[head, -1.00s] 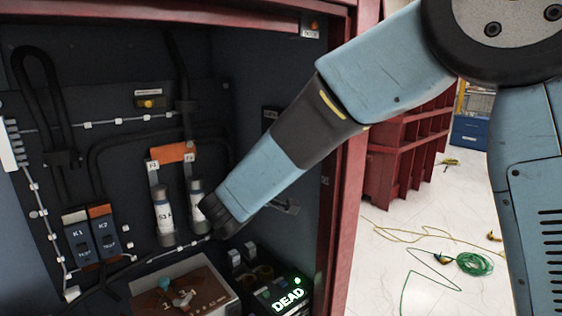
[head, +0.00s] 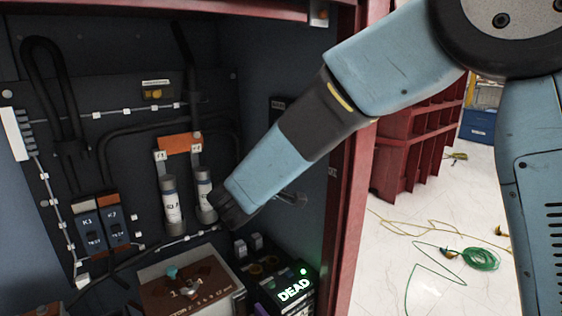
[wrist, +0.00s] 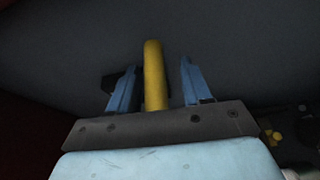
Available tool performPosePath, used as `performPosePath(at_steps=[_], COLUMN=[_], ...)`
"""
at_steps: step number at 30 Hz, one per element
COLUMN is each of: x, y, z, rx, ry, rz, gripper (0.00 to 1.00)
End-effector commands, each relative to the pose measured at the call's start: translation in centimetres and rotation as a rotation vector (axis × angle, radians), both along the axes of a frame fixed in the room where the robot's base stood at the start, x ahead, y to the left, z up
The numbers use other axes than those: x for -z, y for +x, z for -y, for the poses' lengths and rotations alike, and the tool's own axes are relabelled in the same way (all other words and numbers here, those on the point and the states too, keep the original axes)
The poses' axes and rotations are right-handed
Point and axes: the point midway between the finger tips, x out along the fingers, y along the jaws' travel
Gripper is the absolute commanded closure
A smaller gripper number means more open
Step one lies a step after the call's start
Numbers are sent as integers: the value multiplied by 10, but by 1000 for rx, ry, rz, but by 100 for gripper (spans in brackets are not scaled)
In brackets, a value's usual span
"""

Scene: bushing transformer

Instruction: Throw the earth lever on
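A yellow bar (wrist: 154,85), which looks like the handle of the earth lever, stands upright in the wrist view. My gripper (wrist: 160,66) has its two blue fingers apart, one on each side of the bar. The bar lies nearer the left finger, and a gap shows to the right finger. I cannot tell whether the left finger touches it. In the head view my arm covers this spot, and neither the yellow bar nor my fingers show. A small grey part (head: 292,198) juts out past my arm by the cabinet's right wall.
The open cabinet holds two white-banded fuses (head: 172,205), switches K1 and K2 (head: 101,222), a brown-topped box (head: 185,290) and a lit "DEAD" indicator (head: 293,290). The red door frame (head: 350,190) stands close to my arm. A green cable (head: 480,258) lies on the floor at right.

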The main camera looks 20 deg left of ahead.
Motion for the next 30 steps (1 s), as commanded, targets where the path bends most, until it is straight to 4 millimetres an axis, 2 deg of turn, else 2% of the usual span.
performPosePath(at_steps=[5,8,21,27,30], x=[0,0,4,6,6], y=[-5,-15,-96,-123,-130], z=[-2,-4,-19,-25,-25], rx=[-2,-2,-3,-3,-1], ry=[1,1,1,1,0], rz=[0,1,0,-1,-1], gripper=[52,52,52,52,52])
